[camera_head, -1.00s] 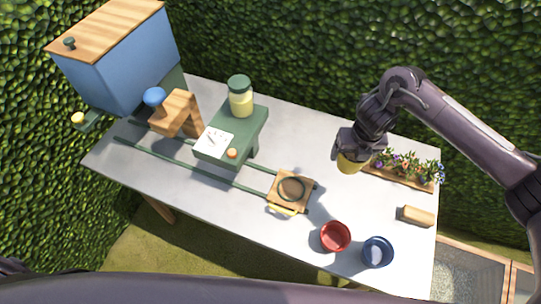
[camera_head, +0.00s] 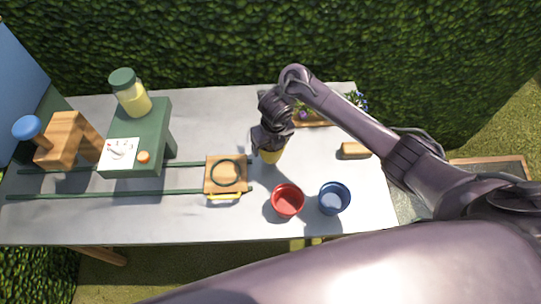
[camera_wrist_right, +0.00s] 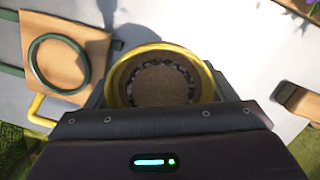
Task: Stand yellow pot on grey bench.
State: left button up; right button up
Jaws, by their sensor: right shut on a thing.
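The yellow pot (camera_head: 271,157) is in my right gripper (camera_head: 268,147), over the right half of the grey bench (camera_head: 215,120). In the right wrist view the pot (camera_wrist_right: 118,77) is upright, with brown soil inside, and the gripper (camera_wrist_right: 160,100) is shut on it. The gripper hides much of the pot in the head view. I cannot tell whether its base touches the bench. My left gripper is not in view.
A wooden block with a green ring (camera_head: 212,178) lies left of the pot. A red pot (camera_head: 287,200) and a blue pot (camera_head: 334,198) stand nearer the front. A tan block (camera_head: 355,150) lies to the right. A green stand (camera_head: 152,130) holds a jar (camera_head: 133,98).

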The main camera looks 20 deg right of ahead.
aim_at(271, 150)
jog(key=shift+f, duration=2.1)
jog(key=shift+f+b, duration=0.1)
jog(key=shift+b, duration=0.25)
jog(key=o, duration=1.1)
jog(key=shift+o, duration=0.2)
